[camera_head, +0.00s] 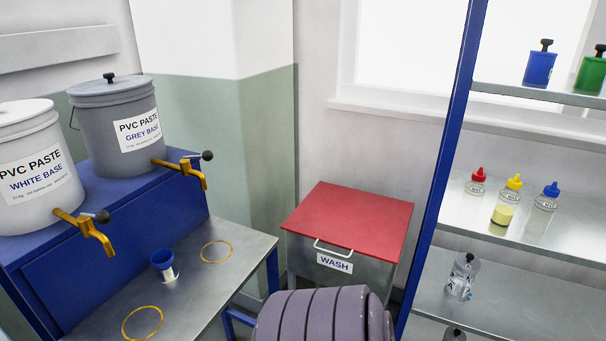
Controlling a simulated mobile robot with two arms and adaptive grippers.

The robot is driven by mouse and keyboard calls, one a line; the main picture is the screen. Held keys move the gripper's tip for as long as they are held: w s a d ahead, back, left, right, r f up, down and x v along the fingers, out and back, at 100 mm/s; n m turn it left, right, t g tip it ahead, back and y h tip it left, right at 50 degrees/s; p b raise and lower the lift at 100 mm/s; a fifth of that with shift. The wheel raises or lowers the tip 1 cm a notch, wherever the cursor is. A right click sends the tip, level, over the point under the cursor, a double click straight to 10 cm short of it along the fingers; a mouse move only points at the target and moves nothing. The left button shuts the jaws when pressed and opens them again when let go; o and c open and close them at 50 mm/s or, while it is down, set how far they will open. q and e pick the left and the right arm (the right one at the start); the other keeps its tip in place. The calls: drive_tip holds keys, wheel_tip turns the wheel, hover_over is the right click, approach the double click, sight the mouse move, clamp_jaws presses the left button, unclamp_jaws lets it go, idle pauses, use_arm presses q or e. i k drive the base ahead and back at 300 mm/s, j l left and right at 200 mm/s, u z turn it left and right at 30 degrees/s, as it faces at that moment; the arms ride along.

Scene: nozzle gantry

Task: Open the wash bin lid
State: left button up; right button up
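The wash bin (299,254) is a grey metal box standing against the back wall, right of the picture's middle. Its flat red lid (350,218) lies shut on top. A pale bar handle (330,249) sits at the lid's front edge, above a white label reading WASH (334,263). The lower front of the bin is hidden behind a ribbed purple-grey rounded object. Neither of my grippers shows in the head view.
The ribbed object (318,318) stands in front of the bin. A blue-framed shelf (440,170) with bottles stands close on the bin's right.

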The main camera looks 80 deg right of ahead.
sight(367, 223)
drive_tip(key=z, duration=2.85)
